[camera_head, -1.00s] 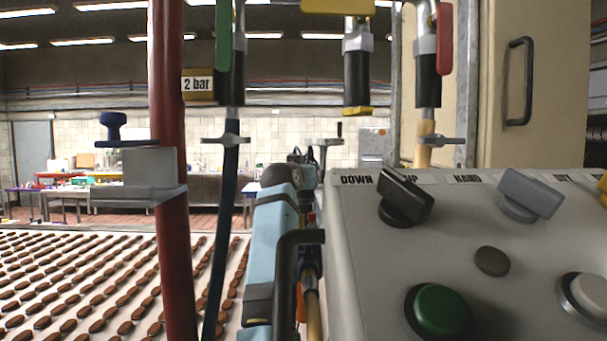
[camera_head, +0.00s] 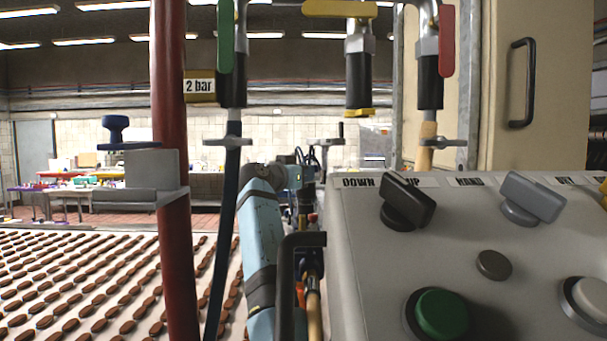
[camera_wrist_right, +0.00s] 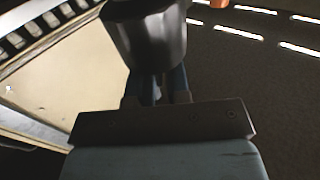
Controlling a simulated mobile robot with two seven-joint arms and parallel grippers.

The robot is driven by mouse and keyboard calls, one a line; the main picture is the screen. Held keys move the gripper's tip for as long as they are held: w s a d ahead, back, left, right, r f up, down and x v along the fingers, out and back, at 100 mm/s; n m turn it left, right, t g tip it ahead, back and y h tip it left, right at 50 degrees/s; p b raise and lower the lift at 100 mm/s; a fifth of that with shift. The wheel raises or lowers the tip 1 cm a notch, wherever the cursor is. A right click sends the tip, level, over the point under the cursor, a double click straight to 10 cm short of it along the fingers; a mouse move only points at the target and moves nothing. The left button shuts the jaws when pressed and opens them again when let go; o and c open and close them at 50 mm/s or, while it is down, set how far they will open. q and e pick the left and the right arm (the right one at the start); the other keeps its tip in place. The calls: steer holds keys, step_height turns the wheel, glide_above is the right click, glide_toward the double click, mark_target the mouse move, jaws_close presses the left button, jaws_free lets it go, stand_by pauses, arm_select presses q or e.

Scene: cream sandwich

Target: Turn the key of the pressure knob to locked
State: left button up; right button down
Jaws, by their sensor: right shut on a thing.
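In the right wrist view my right gripper (camera_wrist_right: 160,84) is shut on a dark, shiny, rounded knob-like thing (camera_wrist_right: 146,36). This thing covers most of the fingertips. No key and no locked mark can be made out on it. In the head view my right arm, light blue with dark bands, rises left of the control panel. Its gripper is small there and hard to tell from the dark parts behind. A blue knob (camera_head: 115,127) on a grey bracket stands at the left; I cannot tell whether it is the pressure knob. My left gripper is not in view.
The grey control panel (camera_head: 375,270) with switches and a green button (camera_head: 441,313) fills the right front. A black rail (camera_head: 287,265) runs close beside my arm. A red pipe (camera_head: 172,200) and a dark hose (camera_head: 224,215) stand left, before a conveyor (camera_head: 75,290) of brown pieces.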

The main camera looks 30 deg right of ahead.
steer(key=c, duration=1.3)
jaws_free()
steer(key=shift+f, duration=0.1)
steer(key=b+v, duration=0.2)
steer(key=v, duration=1)
steer(key=shift+d, duration=0.1)
